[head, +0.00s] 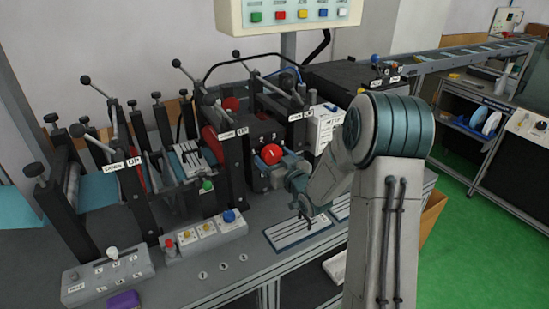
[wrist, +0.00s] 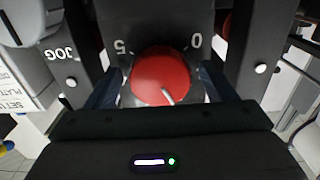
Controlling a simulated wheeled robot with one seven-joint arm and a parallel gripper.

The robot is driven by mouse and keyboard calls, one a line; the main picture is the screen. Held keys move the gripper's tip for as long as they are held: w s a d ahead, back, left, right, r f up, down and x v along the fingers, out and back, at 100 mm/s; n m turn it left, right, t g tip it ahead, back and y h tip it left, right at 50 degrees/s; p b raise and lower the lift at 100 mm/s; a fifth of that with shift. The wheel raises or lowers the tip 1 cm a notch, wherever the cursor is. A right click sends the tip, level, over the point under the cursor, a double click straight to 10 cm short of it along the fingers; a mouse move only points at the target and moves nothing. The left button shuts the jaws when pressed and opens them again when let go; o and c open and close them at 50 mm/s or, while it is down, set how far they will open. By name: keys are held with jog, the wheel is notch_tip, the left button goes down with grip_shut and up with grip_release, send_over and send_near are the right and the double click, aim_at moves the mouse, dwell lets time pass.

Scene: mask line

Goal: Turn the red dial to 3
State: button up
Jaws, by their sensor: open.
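The red dial (head: 271,154) is on the front of a dark machine block, with the numerals 2 and 3 visible above it in the head view. In the wrist view the dial (wrist: 158,72) fills the middle, with an upside-down 5 and 0 at its far side. Its white pointer line points toward the camera and slightly right, which appears to be near the 2; the exact setting is hard to read. My gripper (head: 277,171) is at the dial. In the wrist view its open fingers (wrist: 160,88) stand on either side of the dial; contact is not clear.
A white box marked JOG (wrist: 40,70) stands close on the left in the wrist view. Black posts and levers (head: 130,170) crowd the machine left of the dial. A button box (head: 203,235) sits on the bench in front. A button panel (head: 290,14) hangs above.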

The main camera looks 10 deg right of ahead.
jog(key=c, duration=1)
jog(key=shift+f+b, duration=0.1)
jog(key=shift+b, duration=0.2)
jog(key=shift+m+b, duration=0.75)
jog(key=shift+m, duration=0.35)
jog(key=shift+m+b, duration=0.45)
jog(key=shift+m, duration=0.45)
jog(key=m, duration=0.5)
jog(key=shift+a+m+b, duration=0.1)
jog(key=shift+m+b, duration=0.2)
jog(key=o, duration=1)
